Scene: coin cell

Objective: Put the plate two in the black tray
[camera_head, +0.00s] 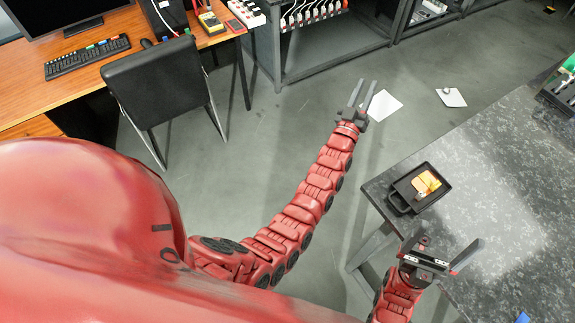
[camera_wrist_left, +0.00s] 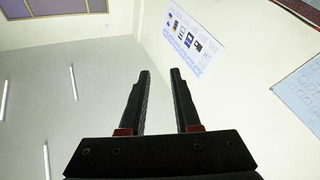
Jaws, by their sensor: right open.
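A black tray (camera_head: 399,203) sits near the left corner of the grey speckled table. A flat orange-yellow piece (camera_head: 424,181) with a small pale spot lies in it. I cannot tell which thing is plate two. My left gripper (camera_head: 366,86) is raised over the floor, left of the table, with nothing between its fingers. My right gripper (camera_head: 447,243) is open and empty, below the tray in the picture, at the table's left edge.
Two white squares (camera_head: 384,106) lie on the floor beyond my left gripper, the right one (camera_head: 451,97) with a small object on it. A wooden desk (camera_head: 125,32) and black chair (camera_head: 160,82) stand left. A green-and-dark rack (camera_head: 563,90) is at the table's far right. The table's middle is clear.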

